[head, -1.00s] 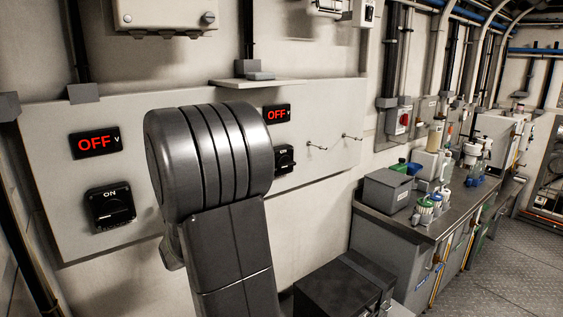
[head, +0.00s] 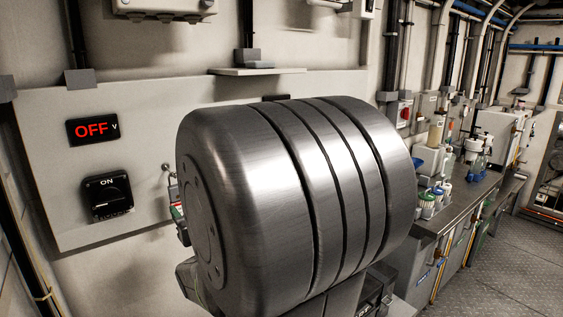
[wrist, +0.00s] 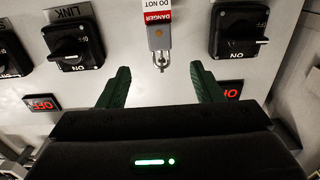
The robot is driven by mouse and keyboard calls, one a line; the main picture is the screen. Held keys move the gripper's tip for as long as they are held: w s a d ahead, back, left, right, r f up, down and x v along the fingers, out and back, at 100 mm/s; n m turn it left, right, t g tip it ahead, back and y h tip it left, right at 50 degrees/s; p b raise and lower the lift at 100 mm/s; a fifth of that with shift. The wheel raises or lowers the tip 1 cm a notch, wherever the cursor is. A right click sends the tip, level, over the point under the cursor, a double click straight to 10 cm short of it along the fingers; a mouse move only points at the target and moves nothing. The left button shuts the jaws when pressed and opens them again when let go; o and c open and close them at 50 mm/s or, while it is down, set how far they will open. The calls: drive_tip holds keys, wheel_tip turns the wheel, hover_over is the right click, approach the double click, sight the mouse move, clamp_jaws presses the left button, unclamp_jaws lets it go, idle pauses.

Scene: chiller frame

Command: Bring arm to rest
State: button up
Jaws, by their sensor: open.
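My gripper (wrist: 160,88) is open in the wrist view, its two green fingers apart with nothing between the tips. It faces the grey wall panel (wrist: 140,85), which appears upside down there. A metal lock-like piece (wrist: 158,57) with a red and white danger tag (wrist: 157,18) is on the panel beyond the fingers, apart from them. In the head view, my large grey arm joint fills the middle and hides most of the gripper.
A black rotary switch (head: 107,196) sits below a red OFF display (head: 92,129) on the panel's left. In the wrist view, switches flank the tag, left (wrist: 73,42) and right (wrist: 240,28). A bench (head: 450,215) with bottles stands at right; the floor (head: 500,250) beyond is clear.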

drive_tip(key=p+x, duration=0.3)
drive_tip(key=x, duration=0.9)
drive_tip(key=shift+w+a+r+p, duration=0.1)
drive_tip(key=shift+p, duration=0.25)
drive_tip(key=shift+r+p, duration=0.2)
drive_tip(key=shift+p, duration=0.35)
drive_tip(key=r+b+v, duration=0.1)
drive_tip(key=b+v, duration=0.1)
drive_tip(key=v, duration=0.8)
